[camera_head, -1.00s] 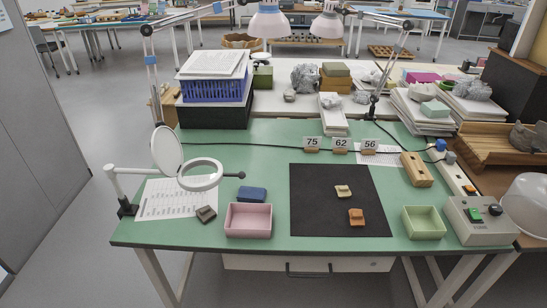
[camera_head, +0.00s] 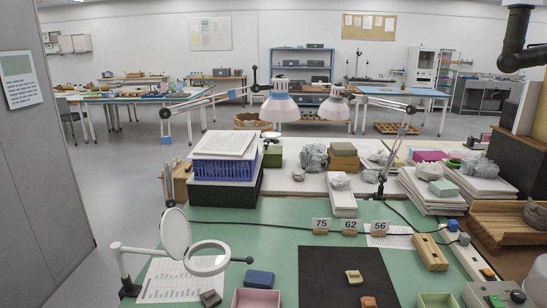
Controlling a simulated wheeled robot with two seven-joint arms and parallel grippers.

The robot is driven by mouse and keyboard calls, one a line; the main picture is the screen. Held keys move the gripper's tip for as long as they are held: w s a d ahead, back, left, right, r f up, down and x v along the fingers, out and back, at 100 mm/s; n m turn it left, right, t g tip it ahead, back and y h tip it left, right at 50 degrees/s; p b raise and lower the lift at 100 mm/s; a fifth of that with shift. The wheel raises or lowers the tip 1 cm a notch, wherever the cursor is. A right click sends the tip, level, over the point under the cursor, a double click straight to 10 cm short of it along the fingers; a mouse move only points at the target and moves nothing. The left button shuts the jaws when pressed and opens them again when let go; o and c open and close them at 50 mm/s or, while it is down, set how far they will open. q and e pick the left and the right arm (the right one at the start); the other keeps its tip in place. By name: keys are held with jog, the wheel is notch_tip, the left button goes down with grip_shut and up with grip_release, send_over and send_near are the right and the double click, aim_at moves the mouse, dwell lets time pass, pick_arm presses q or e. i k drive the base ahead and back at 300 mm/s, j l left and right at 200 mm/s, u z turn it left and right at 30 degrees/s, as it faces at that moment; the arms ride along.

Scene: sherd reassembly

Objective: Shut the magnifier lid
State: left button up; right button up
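The magnifier (camera_head: 208,273) is a white ring on a white arm fixed at the left edge of the green table. Its round lid (camera_head: 176,233) stands open, tilted up from the left side of the ring. A short dark handle sticks out from the ring's right side. The ring is above a printed sheet (camera_head: 164,287). Neither of my grippers shows. A dark arm link, apparently mine, hangs in at the top right, far from the magnifier.
A blue block (camera_head: 259,279), a dark sherd (camera_head: 210,298) and a pink tray (camera_head: 256,299) lie near the magnifier. A black mat (camera_head: 325,270) with sherds is further right. A blue basket (camera_head: 223,170) and lamp arms stand behind. The green table between is mostly clear.

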aim_at(174, 227)
jog(key=j+z, duration=0.1)
jog(key=j, duration=0.35)
jog(key=k+j+z, duration=0.1)
jog(key=j, duration=0.3)
jog(key=j+z, duration=0.1)
jog(key=j, duration=0.3)
jog(key=k+j+z, duration=0.1)
jog(key=j, duration=0.35)
jog(key=k+j, duration=0.15)
jog(key=j, duration=0.25)
jog(key=j+z, duration=0.15)
jog(key=j, duration=0.25)
jog(key=k, duration=0.05)
